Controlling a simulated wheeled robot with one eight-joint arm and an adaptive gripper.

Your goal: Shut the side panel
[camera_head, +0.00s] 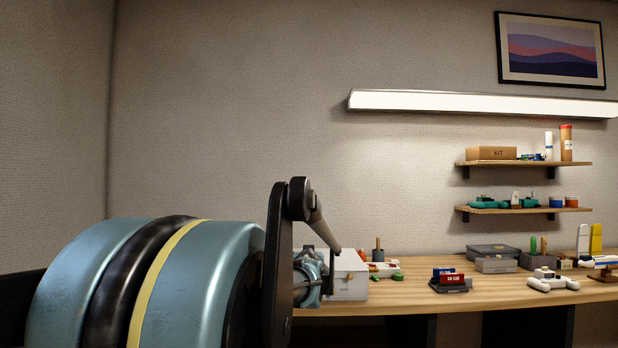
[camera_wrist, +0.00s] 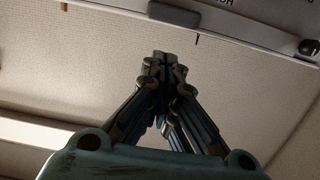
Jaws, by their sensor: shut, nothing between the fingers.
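A white box (camera_head: 350,285) stands on the workbench, partly hidden behind my arm and gripper. Its near face shows a small brass-coloured spot. My gripper (camera_head: 329,278) is at the left side of this box in the head view, mostly hidden by my own arm. In the wrist view my gripper (camera_wrist: 160,60) has its fingers together and empty. Beyond the fingertips, a pale panel (camera_wrist: 240,22) crosses the top, with dark lettering, a dark block and a round dark knob at the right. A gap shows between fingertips and panel. I cannot tell how far the side panel stands open.
The wooden workbench (camera_head: 400,297) also holds a red and blue block stand (camera_head: 449,281), a white controller-like object (camera_head: 552,281) and grey cases (camera_head: 494,256). Two shelves (camera_head: 524,164) and a lit lamp (camera_head: 480,103) are on the wall.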

